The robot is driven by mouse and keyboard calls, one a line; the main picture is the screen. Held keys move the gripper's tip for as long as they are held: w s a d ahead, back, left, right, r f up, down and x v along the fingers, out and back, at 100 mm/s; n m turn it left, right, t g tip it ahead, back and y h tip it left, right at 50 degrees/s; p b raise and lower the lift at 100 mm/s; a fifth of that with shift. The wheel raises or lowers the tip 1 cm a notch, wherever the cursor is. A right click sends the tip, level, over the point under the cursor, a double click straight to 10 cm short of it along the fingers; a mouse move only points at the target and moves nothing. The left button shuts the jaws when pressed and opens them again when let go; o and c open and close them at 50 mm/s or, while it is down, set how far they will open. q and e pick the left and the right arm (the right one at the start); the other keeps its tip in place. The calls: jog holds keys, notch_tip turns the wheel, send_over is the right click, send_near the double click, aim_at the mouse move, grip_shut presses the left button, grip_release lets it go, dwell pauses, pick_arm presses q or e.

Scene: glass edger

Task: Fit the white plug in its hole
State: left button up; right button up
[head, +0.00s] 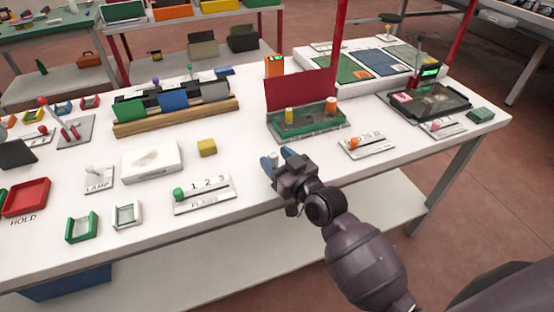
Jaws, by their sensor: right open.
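I cannot clearly pick out the white plug or its hole. My left gripper is not in view.
A white block (152,159) and a yellow block (207,147) lie left of the gripper. The numbered slider plate (204,195), lamp switch plate (99,180) and red tray (26,197) lie nearer the left. A slotted rack (175,113) stands behind. The tabletop in front of the gripper is bare.

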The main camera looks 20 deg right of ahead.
jog(key=v, duration=1)
jog(key=shift+s+d+f+p, duration=0.15)
jog(key=shift+s+d+p, duration=0.15)
jog(key=shift+d+p, duration=0.1)
